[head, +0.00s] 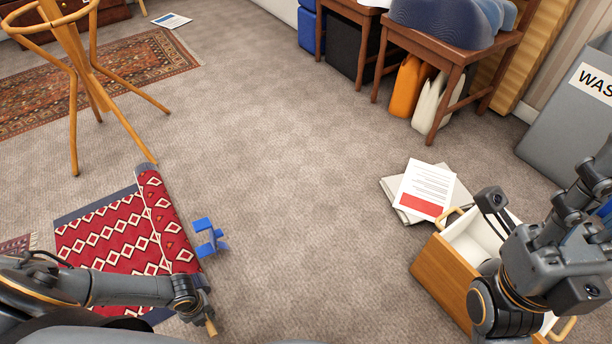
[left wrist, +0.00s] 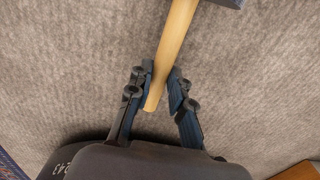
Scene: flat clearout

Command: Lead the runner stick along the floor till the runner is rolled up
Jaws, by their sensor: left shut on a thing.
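The red runner (head: 105,235) with white diamonds and blue-grey ends lies at the lower left in the head view. Its right side is gathered into a roll (head: 165,215). The wooden runner stick (head: 211,327) shows its near end past the roll; the rest is hidden. My left gripper (head: 207,314) is at that near end. In the left wrist view, its two fingers (left wrist: 160,88) are shut on the pale stick (left wrist: 176,42), just above the carpet. My right arm and wrist are over the wooden box at the lower right; its fingertips cannot be made out.
A blue bracket-like piece (head: 208,238) is on the floor just right of the roll. A wooden stand (head: 90,75) has splayed legs behind the runner. The wooden box (head: 446,277) and papers (head: 425,188) are on the right. The middle carpet (head: 300,180) is clear.

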